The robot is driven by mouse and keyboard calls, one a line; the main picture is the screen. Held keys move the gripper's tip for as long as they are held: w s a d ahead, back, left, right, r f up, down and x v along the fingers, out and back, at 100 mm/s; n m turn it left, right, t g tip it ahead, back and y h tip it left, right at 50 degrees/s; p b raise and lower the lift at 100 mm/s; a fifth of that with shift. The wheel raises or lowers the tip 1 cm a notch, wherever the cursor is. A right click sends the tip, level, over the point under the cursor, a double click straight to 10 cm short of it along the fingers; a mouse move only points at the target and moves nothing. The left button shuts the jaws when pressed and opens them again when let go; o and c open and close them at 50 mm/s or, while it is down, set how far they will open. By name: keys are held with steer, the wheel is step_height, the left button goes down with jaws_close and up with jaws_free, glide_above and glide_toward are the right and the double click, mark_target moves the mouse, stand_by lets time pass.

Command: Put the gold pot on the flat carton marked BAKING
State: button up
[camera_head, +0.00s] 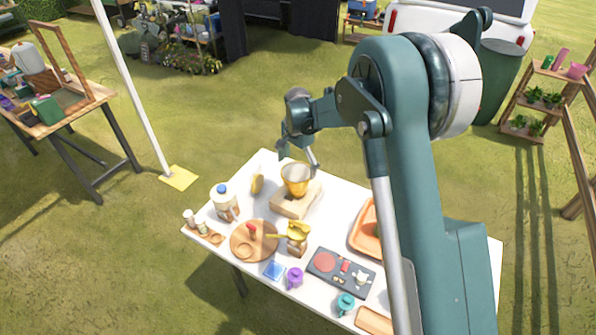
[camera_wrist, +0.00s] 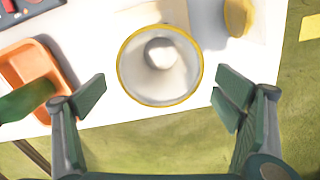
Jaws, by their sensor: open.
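The gold pot (camera_head: 295,181) is a round yellow-gold vessel that appears to rest upright on a flat beige carton (camera_head: 290,210) near the table's far edge. I cannot read any marking on the carton. In the wrist view, the pot (camera_wrist: 122,72) is seen from above, with a gold rim, a pale inside and a round pale patch at its centre. My gripper (camera_head: 300,163) is just above the pot, pointing down. Its two fingers (camera_wrist: 161,92) are wide apart, with visible gaps to the rim on both sides. It holds nothing.
On the white table (camera_head: 338,212), a white jug (camera_head: 223,203) stands left and a yellow item (camera_head: 257,184) stands beside the carton. A round wooden board (camera_head: 240,244) and a gold-topped device (camera_head: 298,236) are nearer. An orange tray (camera_head: 356,240) lies right.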

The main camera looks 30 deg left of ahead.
step_height(320, 180, up, 9)
stand_by(0.4)
stand_by(0.6)
